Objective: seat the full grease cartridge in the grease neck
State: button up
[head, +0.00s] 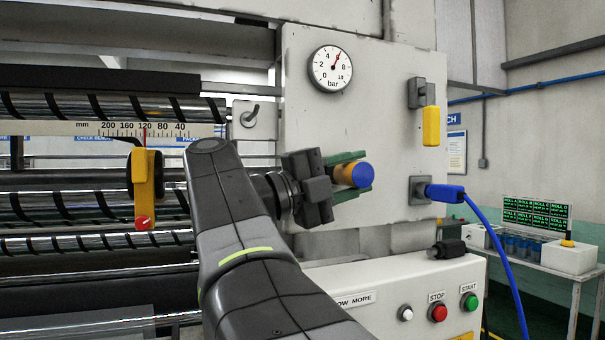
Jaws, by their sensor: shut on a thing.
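My gripper (352,177) is in the middle of the head view, with its green fingers shut on a cartridge. The cartridge (343,174) has an orange body and a blue end (363,175) that faces right and toward the camera. It is held roughly level, in front of the pale machine panel; I cannot tell its gap to the panel. I cannot make out the grease neck for certain. A short black fitting (447,249) sits on top of the control cabinet, below and right of my gripper, but I cannot tell what it is.
A blue plug (440,193) with a trailing cable sits in a grey socket right of the cartridge. A yellow handle (431,125) hangs above it. The control cabinet (400,275) has buttons. Rollers (75,207) fill the left. A bench (545,263) holds several blue items.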

jog(key=o, duration=1.1)
jog(key=shift+a, duration=0.1)
jog(key=b+v, duration=0.3)
jog(key=v, duration=1)
jog(key=shift+s+a+b, duration=0.15)
jog(key=shift+a+b, duration=0.15)
